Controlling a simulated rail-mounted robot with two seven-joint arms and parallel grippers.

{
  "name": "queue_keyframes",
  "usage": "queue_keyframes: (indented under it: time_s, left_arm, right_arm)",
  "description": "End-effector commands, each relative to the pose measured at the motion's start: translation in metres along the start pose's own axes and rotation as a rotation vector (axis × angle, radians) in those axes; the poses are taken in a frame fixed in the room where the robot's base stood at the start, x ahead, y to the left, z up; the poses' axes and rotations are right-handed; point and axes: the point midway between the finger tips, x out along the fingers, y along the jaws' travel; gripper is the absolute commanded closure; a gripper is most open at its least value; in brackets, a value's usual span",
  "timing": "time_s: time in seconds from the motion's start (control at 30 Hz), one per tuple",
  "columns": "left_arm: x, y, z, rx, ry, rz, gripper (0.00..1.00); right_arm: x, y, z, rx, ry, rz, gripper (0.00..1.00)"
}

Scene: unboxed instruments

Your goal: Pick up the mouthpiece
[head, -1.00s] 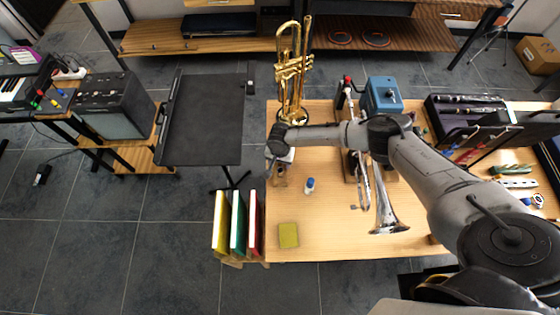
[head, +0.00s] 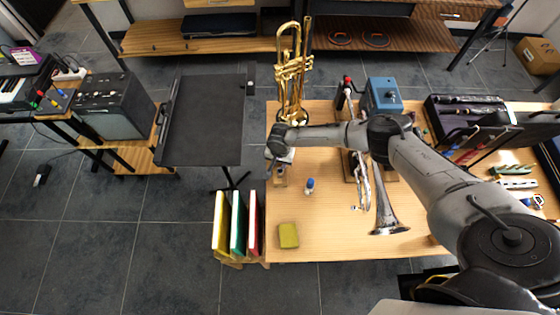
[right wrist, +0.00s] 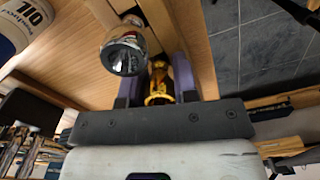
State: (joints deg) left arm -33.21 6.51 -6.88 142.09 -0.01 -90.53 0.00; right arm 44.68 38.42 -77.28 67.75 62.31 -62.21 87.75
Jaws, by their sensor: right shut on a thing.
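My right gripper (head: 281,165) is low over the left edge of the wooden table. In the right wrist view its two purple-grey fingers (right wrist: 157,82) are shut on a small gold mouthpiece (right wrist: 158,88), with its rim facing the camera. A silver mouthpiece (right wrist: 123,52) stands just beside the left finger, outside the grip. A small wooden stand (head: 280,181) shows beneath the gripper in the head view; the wrist hides the mouthpieces there. My left gripper is in neither view.
A white bottle with a blue cap (head: 309,186) stands right of the gripper; its label reads OIL in the right wrist view (right wrist: 18,28). A gold trumpet (head: 291,75) stands behind. A silver trumpet (head: 385,212) is to the right. A yellow cloth (head: 288,236) lies in front.

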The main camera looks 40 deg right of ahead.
Motion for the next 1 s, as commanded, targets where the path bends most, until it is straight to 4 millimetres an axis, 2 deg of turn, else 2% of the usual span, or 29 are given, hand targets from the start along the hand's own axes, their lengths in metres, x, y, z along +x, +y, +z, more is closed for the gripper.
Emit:
queue_keyframes:
  time_s: [0.17, 0.4, 1.0]
  left_arm:
    - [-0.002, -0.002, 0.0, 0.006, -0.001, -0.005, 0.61]
    - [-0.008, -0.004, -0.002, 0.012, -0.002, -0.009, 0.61]
    - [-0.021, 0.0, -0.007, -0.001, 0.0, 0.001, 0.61]
  right_arm:
    - [-0.01, 0.0, 0.0, 0.001, 0.0, 0.0, 0.95]
    - [-0.042, 0.0, -0.001, 0.0, 0.0, -0.002, 0.95]
    - [-0.097, 0.095, 0.013, -0.001, 0.002, 0.001, 0.95]
